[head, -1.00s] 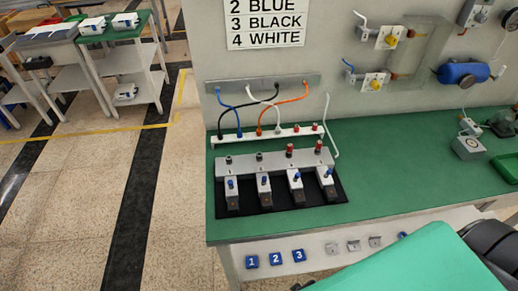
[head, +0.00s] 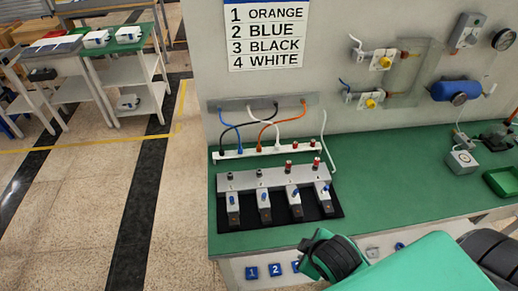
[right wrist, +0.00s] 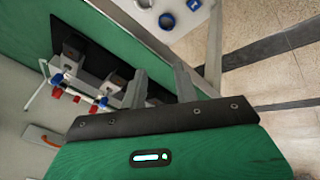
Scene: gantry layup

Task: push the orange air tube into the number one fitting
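The orange air tube (head: 286,117) arches from the grey wall strip (head: 262,101) down to the white rail (head: 235,153). Its lower end is by the rail, and nothing grips it. Behind the valves on the black mat, the grey manifold block (head: 270,178) carries a row of fittings, dark ones at left and red-topped ones at right. I cannot read which fitting is number one. My right gripper (right wrist: 160,85) is open and empty in the right wrist view, its two grey fingers apart, near the bench's front edge. My left gripper is not in view.
A wall sign (head: 265,35) reads 1 orange, 2 blue, 3 black, 4 white. Blue, black and white tubes arch beside the orange one. Numbered blue tags (head: 252,272) sit on the bench front.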

